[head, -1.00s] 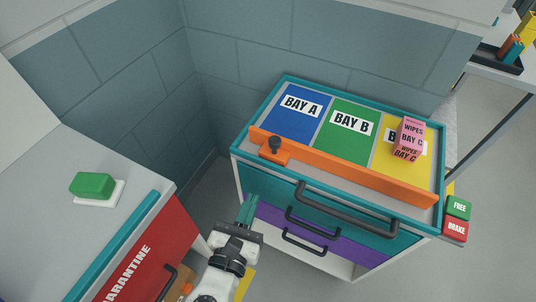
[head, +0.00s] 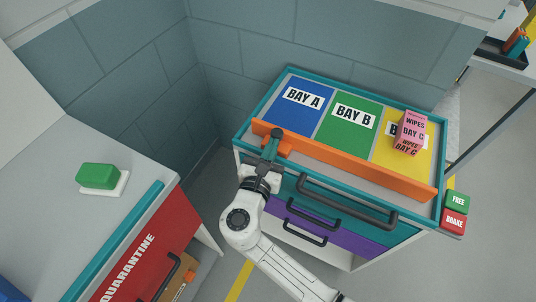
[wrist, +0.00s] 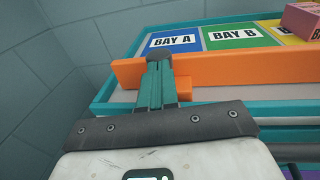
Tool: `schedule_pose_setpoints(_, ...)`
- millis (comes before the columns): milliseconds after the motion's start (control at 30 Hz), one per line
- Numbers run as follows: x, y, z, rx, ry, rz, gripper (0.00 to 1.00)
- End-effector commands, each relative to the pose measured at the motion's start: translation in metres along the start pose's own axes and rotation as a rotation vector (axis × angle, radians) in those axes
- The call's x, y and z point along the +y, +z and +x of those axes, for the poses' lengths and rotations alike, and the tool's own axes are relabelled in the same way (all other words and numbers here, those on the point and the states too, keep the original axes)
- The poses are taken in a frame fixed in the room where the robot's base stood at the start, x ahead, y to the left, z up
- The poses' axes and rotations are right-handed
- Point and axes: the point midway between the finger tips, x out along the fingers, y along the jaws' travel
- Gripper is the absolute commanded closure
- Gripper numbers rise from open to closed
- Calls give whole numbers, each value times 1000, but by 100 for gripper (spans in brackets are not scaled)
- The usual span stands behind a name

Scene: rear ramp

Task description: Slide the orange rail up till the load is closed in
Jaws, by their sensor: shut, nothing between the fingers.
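The orange rail (head: 350,165) lies across the teal-rimmed cart top (head: 330,184), along the near edges of the bays. It also shows in the wrist view (wrist: 230,71). Its dark knob (head: 277,132) is at the left end, partly hidden by my fingers. The load, a pink wipes box (head: 409,133), stands on the yellow bay C, beyond the rail; its edge shows in the wrist view (wrist: 302,20). My gripper (head: 270,150) is shut and empty, its teal fingers at the knob (wrist: 157,62). I cannot tell whether they touch it.
Blue bay A (head: 299,110) and green bay B (head: 345,133) are bare except for labels. Tiled walls stand behind and left of the cart. A dark drawer handle (head: 345,203) juts out in front. Free and brake buttons (head: 455,210) are at right. A quarantine cabinet (head: 135,265) stands left.

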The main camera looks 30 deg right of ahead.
Motion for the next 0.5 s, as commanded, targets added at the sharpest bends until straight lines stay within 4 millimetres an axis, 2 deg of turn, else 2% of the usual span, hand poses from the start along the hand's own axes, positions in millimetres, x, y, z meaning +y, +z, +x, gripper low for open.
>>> schedule_pose_setpoints(367, 0, 0, 3, 0, -1, 0, 100)
schedule_pose_setpoints(500, -4, 2, 26, -1, -6, -1, 100)
